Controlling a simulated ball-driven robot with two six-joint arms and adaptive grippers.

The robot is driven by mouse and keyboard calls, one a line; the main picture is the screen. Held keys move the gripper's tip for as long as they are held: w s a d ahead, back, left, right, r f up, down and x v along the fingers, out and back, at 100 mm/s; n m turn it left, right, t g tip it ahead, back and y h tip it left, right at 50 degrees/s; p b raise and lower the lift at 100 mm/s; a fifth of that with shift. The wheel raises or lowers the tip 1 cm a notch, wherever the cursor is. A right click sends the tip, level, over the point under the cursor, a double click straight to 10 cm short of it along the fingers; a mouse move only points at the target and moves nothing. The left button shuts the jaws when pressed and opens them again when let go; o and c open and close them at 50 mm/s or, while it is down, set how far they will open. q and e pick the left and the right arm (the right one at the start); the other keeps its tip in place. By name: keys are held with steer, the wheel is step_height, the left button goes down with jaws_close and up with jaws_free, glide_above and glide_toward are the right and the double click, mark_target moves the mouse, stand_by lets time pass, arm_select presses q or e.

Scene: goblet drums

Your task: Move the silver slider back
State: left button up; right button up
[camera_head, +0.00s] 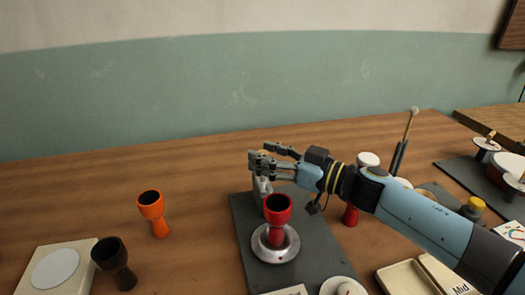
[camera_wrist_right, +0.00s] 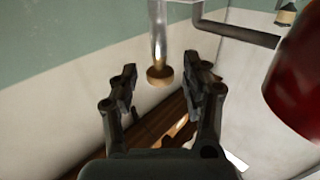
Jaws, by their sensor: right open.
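My right gripper (camera_head: 264,158) reaches in from the right and is open, above the back of a dark grey base plate (camera_head: 246,239). In the right wrist view, a shiny silver rod with a tan round end (camera_wrist_right: 160,75) shows ahead of the two open fingers, around the gap between them. I cannot tell for sure whether this is the silver slider, and no contact shows. A pale upright post (camera_head: 262,185) stands just below the gripper, partly hidden. A red goblet drum (camera_head: 277,208) sits upright on a round silver dish (camera_head: 262,243) in front of it. My left gripper is out of view.
An orange goblet drum (camera_head: 152,212) and a black one (camera_head: 114,262) stand at the left, near a pale block with a round pad (camera_head: 54,268). A mallet (camera_head: 402,140) and pale trays (camera_head: 405,279) are at the right. The back left table is clear.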

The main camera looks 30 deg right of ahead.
steer(key=shift+w+a, duration=0.3)
steer(key=shift+w, duration=0.15)
steer(key=c, duration=1)
steer(key=shift+f, duration=0.15)
